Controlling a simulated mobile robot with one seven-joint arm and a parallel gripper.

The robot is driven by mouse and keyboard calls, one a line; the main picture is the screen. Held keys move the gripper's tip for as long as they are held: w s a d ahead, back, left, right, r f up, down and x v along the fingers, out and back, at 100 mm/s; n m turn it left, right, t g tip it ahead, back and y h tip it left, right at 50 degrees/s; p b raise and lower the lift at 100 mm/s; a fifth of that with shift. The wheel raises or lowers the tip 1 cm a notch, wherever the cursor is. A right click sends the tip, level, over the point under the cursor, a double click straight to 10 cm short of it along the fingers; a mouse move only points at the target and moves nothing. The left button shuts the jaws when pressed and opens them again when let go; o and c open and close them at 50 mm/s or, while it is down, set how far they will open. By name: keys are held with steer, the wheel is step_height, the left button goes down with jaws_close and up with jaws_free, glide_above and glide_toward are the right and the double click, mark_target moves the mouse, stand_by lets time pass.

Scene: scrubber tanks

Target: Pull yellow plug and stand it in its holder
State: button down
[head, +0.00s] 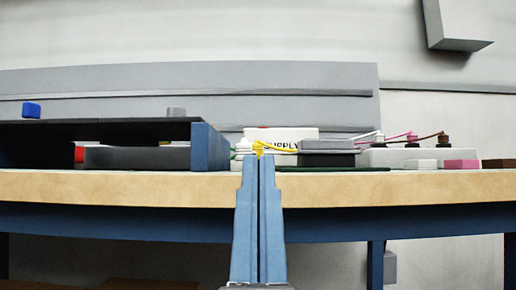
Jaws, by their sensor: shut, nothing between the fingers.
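A yellow piece with a thin yellow lead (283,149) shows just above and behind my fingertips, in front of a white box marked SUPPLY (281,133). Which part of it is the plug cannot be told, as my fingers cover part of that area. My gripper (258,160) points up in front of the table edge, its two blue fingers shut together with nothing between them. Whether its tips touch the yellow piece cannot be told. No yellow holder can be made out.
A dark shelf (100,128) with a blue side panel (208,147) stands at left. At right a grey unit (400,156) carries dark sockets with white, pink and brown leads. White (421,163), pink (461,164) and brown (498,163) blocks sit near the wooden table edge (380,186).

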step_height(320, 180, up, 31)
steer(key=p, duration=2.9)
steer(key=shift+p, duration=0.3)
